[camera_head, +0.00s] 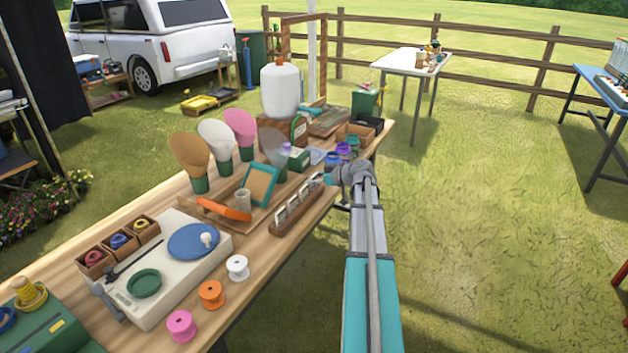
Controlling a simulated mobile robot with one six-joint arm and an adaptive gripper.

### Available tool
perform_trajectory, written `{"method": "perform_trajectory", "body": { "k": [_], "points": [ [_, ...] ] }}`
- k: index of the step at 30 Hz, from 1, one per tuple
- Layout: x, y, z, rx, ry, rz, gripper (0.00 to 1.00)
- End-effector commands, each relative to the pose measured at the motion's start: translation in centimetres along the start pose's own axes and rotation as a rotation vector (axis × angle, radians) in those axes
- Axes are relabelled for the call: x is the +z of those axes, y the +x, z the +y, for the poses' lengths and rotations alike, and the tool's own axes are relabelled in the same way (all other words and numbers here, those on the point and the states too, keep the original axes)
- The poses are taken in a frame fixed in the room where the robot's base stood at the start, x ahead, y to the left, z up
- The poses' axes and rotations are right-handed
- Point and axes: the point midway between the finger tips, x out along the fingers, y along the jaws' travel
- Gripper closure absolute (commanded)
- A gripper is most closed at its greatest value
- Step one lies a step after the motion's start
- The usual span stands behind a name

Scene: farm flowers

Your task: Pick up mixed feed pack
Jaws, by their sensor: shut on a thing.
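My gripper (328,179) is over the work table, at the end of my arm, pointing left. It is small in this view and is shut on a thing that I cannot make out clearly. A small green pack with a pale face (298,159) shows just beyond and left of the fingertips; it may be the mixed feed pack. I cannot tell whether the gripper touches it. A larger green box with a pale label (299,130) stands farther back, beside a white jug (280,90).
The wooden table (262,262) is crowded. A slotted wooden rack (297,212), a teal frame (261,184) and paper cones (189,155) stand near the gripper. Purple and green spools (344,151) sit behind it. Open grass (470,220) lies to the right.

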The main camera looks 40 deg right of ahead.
Motion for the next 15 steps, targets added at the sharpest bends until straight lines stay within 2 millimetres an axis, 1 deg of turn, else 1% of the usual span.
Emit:
{"method": "perform_trajectory", "body": {
  "k": [1, 9, 15],
  "points": [
    [-0.5, -0.2, 0.0, 0.000, 0.000, 0.000, 0.57],
    [-2.8, -1.1, 0.0, 0.000, 0.000, 0.000, 0.57],
    [-4.2, -3.8, -0.8, 0.001, 0.000, 0.000, 0.57]
  ]
}}
